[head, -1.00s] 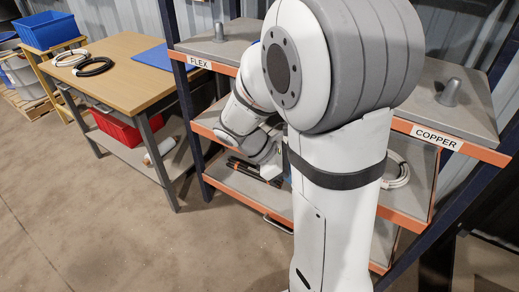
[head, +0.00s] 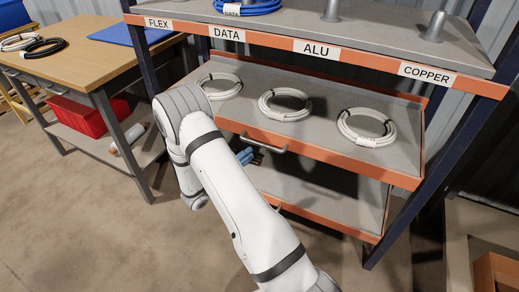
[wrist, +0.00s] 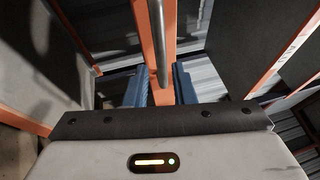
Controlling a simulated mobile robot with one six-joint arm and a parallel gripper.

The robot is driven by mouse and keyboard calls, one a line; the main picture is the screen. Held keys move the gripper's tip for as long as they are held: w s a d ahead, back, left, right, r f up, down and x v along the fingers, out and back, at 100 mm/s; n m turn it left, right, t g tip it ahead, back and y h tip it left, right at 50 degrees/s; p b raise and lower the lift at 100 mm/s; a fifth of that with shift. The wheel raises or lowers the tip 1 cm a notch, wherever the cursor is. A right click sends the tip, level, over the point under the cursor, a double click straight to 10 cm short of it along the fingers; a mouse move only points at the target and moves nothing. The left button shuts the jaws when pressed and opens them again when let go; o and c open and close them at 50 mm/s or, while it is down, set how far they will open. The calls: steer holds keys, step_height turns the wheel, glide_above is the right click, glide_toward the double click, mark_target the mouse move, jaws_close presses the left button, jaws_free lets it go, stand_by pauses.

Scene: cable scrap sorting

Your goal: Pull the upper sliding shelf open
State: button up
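The upper sliding shelf (head: 378,170) is a grey tray with an orange front edge. It stands out in front of the rack's fixed top shelf, with its back rim showing. Its grey bar handle (head: 264,144) is on the front edge. My gripper (head: 245,157), with blue fingers, is at the left end of this handle. In the wrist view, the handle bar (wrist: 161,50) runs between the two fingers of my gripper (wrist: 160,88), with a gap on each side. The fingers are open. My arm covers the left part of the shelf front.
Three white cable coils (head: 287,105) lie on the upper sliding shelf. A lower shelf (head: 340,225) is beneath it. The fixed top (head: 385,48) bears FLEX, DATA, ALU and COPPER labels. A wooden table (head: 110,58) stands left. Floor in front is clear.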

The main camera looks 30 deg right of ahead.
mark_target(261, 145)
steer(key=b+x, duration=0.1)
steer(key=x, duration=0.5)
steer(key=shift+d, duration=0.35)
steer(key=shift+w, duration=0.1)
jaws_close()
